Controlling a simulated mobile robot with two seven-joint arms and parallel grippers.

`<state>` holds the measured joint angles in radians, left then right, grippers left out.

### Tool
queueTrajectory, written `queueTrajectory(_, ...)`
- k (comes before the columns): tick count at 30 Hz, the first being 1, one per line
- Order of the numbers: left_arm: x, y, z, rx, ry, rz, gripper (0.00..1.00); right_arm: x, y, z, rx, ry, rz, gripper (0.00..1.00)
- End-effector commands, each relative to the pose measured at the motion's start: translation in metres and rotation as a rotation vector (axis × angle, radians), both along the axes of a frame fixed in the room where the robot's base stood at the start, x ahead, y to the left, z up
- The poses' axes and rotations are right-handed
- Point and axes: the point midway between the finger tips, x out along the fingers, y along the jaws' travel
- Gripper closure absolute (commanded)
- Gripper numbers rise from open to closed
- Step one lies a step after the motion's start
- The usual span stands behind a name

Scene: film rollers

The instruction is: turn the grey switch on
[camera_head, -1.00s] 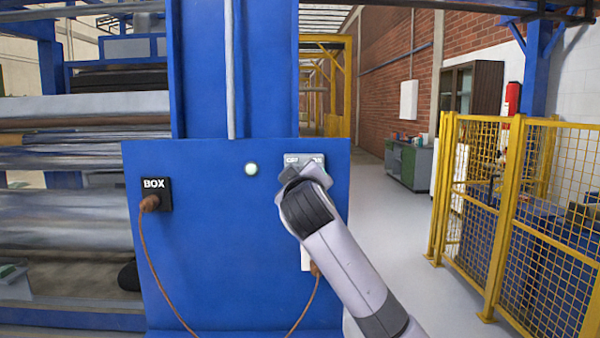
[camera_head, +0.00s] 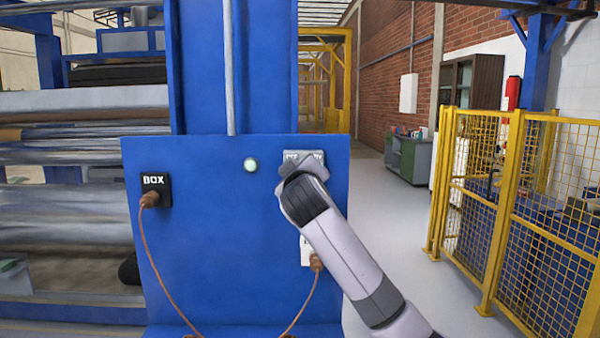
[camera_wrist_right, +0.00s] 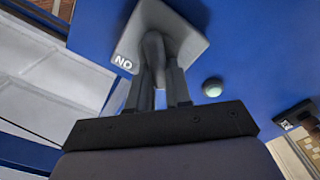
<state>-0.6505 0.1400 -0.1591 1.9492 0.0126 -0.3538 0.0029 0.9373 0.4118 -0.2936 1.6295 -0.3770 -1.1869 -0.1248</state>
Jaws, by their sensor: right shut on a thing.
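The grey switch (camera_head: 318,156) is mounted on the upper right of a blue panel (camera_head: 210,240). In the head view my right gripper (camera_head: 297,176) covers most of it. In the right wrist view the switch shows a grey plate (camera_wrist_right: 187,32) with a white-lettered label at one corner, upside down in this view. A grey lever (camera_wrist_right: 153,48) stands out from the plate. My right gripper (camera_wrist_right: 160,82) is shut on this lever, with one finger on each side. How far the lever is turned is hard to tell. My left gripper is not in view.
A round pale-green light (camera_head: 250,165) sits left of the switch. A black socket marked BOX (camera_head: 156,184) and a white socket (camera_head: 306,250) are joined by a hanging brown cable (camera_head: 146,240). A yellow mesh fence (camera_head: 510,200) stands at the right, beyond open floor.

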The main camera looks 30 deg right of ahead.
Motion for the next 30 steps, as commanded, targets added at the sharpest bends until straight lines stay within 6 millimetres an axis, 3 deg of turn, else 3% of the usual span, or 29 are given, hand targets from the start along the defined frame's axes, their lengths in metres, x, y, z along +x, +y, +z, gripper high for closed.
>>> queueTrajectory(11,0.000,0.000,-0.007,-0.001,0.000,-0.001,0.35,-0.001,0.000,-0.001,0.122,-0.071,0.001,1.00)
queueTrajectory(30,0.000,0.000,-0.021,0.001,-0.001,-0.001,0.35,-0.005,-0.007,0.002,0.625,-0.378,0.000,1.00)
